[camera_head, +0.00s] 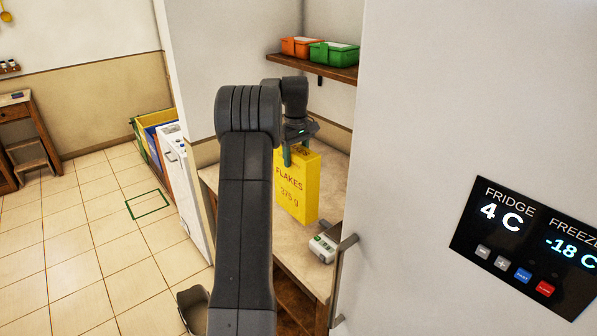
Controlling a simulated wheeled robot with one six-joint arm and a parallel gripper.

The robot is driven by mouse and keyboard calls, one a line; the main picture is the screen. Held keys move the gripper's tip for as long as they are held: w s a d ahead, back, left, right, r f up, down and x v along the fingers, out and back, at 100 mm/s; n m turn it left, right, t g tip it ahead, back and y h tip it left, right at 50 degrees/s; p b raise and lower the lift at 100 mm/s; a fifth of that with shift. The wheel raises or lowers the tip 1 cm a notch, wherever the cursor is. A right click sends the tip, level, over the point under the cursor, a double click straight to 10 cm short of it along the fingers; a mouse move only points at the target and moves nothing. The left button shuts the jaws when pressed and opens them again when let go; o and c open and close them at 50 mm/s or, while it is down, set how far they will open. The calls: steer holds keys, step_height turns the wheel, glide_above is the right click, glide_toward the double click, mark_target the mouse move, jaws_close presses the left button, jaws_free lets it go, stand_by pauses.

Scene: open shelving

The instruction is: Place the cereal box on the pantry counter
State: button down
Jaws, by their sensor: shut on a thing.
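A yellow cereal box (298,188) with "FLAKES 375 g" on its side is upright at the pantry counter (333,178). I cannot tell whether its base touches the counter top. My gripper (297,155) reaches down from above and is shut on the top of the box. My arm hides the left part of the counter and part of the box's left side.
A small white device (322,248) lies on the counter in front of the box. A shelf (335,71) above holds an orange bin (300,46) and a green bin (334,54). The fridge (430,130) with its display closes off the right side. Tiled floor (80,250) is open at left.

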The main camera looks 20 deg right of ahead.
steer(key=shift+f+p, duration=0.45)
steer(key=shift+f, duration=2.15)
steer(key=c, duration=0.5)
jaws_free()
step_height(320, 180, up, 12)
steer(key=shift+r+b, duration=0.1)
steer(key=shift+b, duration=0.9)
